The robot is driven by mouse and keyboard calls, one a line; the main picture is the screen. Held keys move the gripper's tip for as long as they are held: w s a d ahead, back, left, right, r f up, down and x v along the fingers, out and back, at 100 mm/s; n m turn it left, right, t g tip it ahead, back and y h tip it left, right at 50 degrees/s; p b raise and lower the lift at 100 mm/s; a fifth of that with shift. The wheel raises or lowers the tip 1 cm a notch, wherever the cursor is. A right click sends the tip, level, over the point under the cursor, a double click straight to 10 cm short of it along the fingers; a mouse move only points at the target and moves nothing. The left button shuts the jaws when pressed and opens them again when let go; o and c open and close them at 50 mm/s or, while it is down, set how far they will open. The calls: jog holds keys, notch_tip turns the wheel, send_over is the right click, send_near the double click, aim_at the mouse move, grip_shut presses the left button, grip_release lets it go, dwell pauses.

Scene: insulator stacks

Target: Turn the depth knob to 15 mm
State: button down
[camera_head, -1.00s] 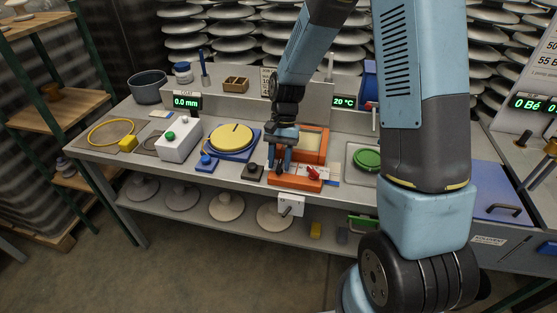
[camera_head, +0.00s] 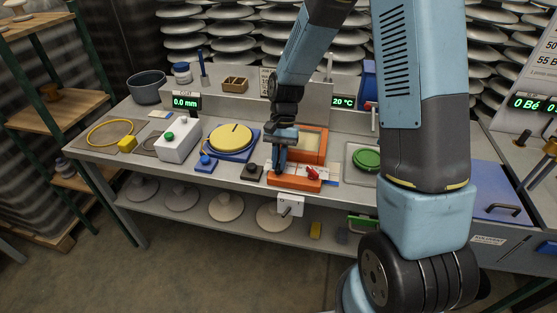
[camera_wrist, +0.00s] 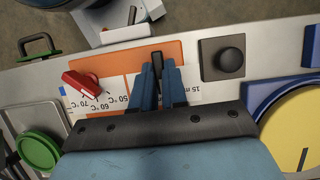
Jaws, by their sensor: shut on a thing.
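An orange panel (camera_wrist: 120,63) lies on the bench; its front also shows in the head view (camera_head: 297,183). A white scale strip on it carries a 15 mm label (camera_wrist: 195,91), partly cut off by my gripper. My gripper (camera_wrist: 159,68) points down at the panel, its blue fingers shut on a narrow dark knob (camera_wrist: 157,61), the depth knob by its place near that label. The fingers hide most of it and its setting. In the head view my gripper (camera_head: 279,169) is over the panel's left part. A display (camera_head: 185,101) reads 0.0 mm.
A red lever (camera_wrist: 82,83) sits beside °C marks on the same panel. A black round knob (camera_wrist: 230,59) on a dark square base stands close to my fingers. A yellow disc (camera_head: 230,137) and a green round thing (camera_head: 367,158) flank the panel.

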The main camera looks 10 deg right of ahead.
jog(key=shift+a+n, duration=0.15)
jog(key=shift+n, duration=0.15)
jog(key=n+h, duration=0.1)
jog(key=n, duration=0.2)
jog(key=shift+a+n+h, duration=0.15)
jog(key=shift+n+h, duration=0.95)
jog(key=shift+n, duration=1.5)
jog(key=c, duration=1.2)
grip_release()
jog(key=shift+o, duration=0.2)
jog(key=v, duration=1.3)
jog(key=shift+a+r, duration=0.15)
jog(key=shift+r, duration=0.25)
